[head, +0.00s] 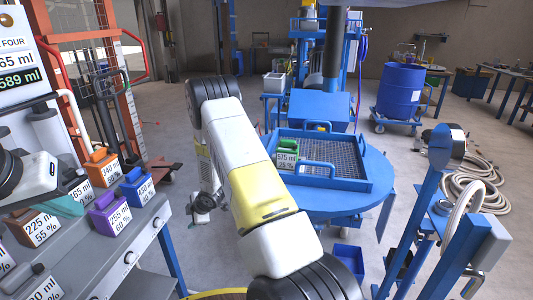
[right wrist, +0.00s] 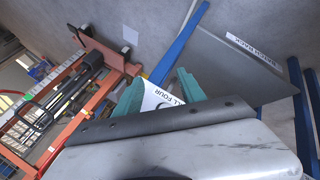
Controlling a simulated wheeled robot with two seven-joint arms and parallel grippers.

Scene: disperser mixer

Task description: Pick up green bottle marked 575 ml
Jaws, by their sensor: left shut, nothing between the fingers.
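The green bottle (head: 287,158), labelled 575 ml 25 %, stands in the left part of a blue mesh-bottomed tray (head: 335,183) on a round blue table. My left gripper (head: 64,207) is at the far left, over the grey bench, with its teal fingers shut and empty. My right arm reaches up through the middle of the head view and bends down at its end. Its dark gripper (head: 204,204) hangs left of the round table, apart from the bottle. In the right wrist view its teal fingers (right wrist: 162,92) are spread, with a white card showing between them.
Orange (head: 103,170), blue (head: 138,188), purple (head: 109,216) and brown (head: 38,228) bottles stand on the grey bench (head: 140,245). A blue mixer (head: 320,108) stands behind the tray. A blue drum (head: 400,90) is behind right. Blue posts (head: 415,220) rise at the right.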

